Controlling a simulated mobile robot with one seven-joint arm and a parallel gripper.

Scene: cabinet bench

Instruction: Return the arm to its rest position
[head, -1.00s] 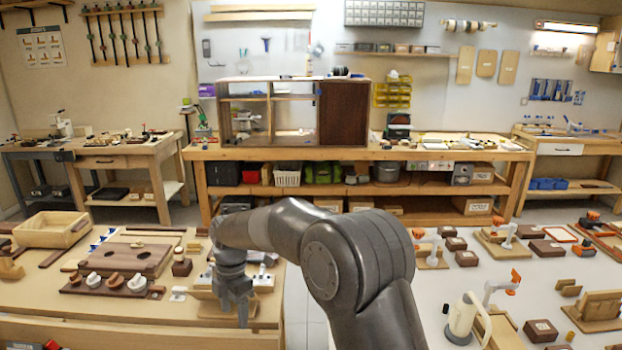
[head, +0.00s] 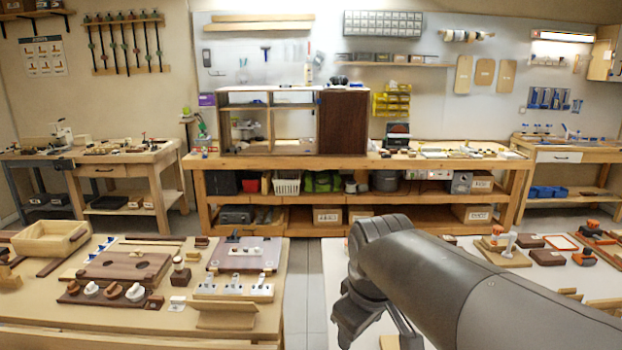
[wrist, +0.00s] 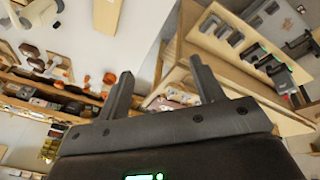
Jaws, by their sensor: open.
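My gripper shows in the wrist view (wrist: 165,95) with its two dark fingers spread apart and nothing between them. In the head view, my dark grey arm reaches in from the lower right. The gripper end there hangs low in front of the white table (head: 440,335) and is partly cut off by the lower edge. The fingers touch nothing that I can make out.
A wooden bench (head: 110,330) with an open wooden box (head: 52,240), a board with two round holes (head: 125,266) and small parts stands at left. The white table at right holds several blocks and clamps. A cabinet (head: 343,122) stands on the back bench.

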